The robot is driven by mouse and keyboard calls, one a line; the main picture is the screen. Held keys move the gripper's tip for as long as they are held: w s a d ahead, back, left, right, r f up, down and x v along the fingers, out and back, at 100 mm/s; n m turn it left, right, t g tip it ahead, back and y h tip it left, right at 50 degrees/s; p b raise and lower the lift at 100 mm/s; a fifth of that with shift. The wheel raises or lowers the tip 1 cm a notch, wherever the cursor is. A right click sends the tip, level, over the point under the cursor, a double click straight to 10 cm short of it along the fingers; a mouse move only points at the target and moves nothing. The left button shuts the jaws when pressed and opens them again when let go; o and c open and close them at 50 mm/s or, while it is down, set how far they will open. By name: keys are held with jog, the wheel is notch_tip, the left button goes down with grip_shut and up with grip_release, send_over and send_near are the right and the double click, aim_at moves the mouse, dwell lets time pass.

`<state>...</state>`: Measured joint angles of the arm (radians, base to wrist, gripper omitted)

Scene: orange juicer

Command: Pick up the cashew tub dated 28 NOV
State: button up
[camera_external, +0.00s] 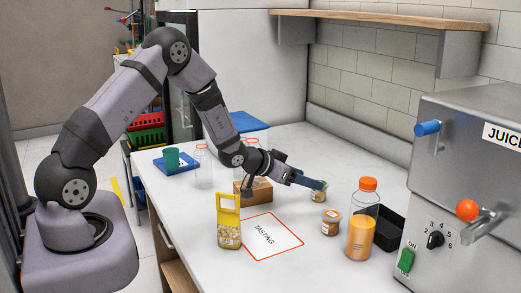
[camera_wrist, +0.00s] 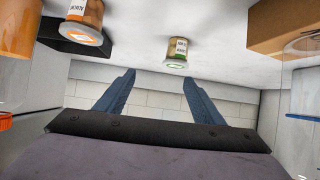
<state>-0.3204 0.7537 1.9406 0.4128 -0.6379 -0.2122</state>
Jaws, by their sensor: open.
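Two small tubs with paper labels stand on the counter.
A juice bottle (camera_external: 361,228) and a black tray (camera_external: 393,232) stand right of the tubs, before the juicer (camera_external: 465,170). A brown box (camera_external: 241,194) is left of my gripper. A yellow nut container (camera_external: 229,228) stands beside the clear TASTING mat (camera_external: 264,236).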

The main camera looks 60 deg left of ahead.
jog(key=shift+m+t, duration=0.3)
jog(key=shift+t, duration=0.6)
jog(key=a+f, duration=0.1)
jog(key=w+a+f, duration=0.1)
jog(key=f, duration=0.1)
jog(key=a+f, duration=0.1)
jog(key=shift+w+a+f, duration=0.15)
jog(key=shift+w+a, duration=0.15)
jog(key=shift+w, duration=0.1)
jog(key=shift+w, duration=0.1)
jog(key=shift+x, duration=0.95)
jog(key=shift+d, duration=0.1)
jog(key=shift+w, duration=0.15)
jog(key=shift+r+p+x, duration=0.15)
jog(key=shift+p+x, duration=0.35)
jog(key=shift+x, duration=0.25)
jog(key=shift+r+p+x, duration=0.2)
jog(key=shift+p+x, duration=0.3)
jog(key=shift+x, duration=1.35)
jog(key=c, duration=1)
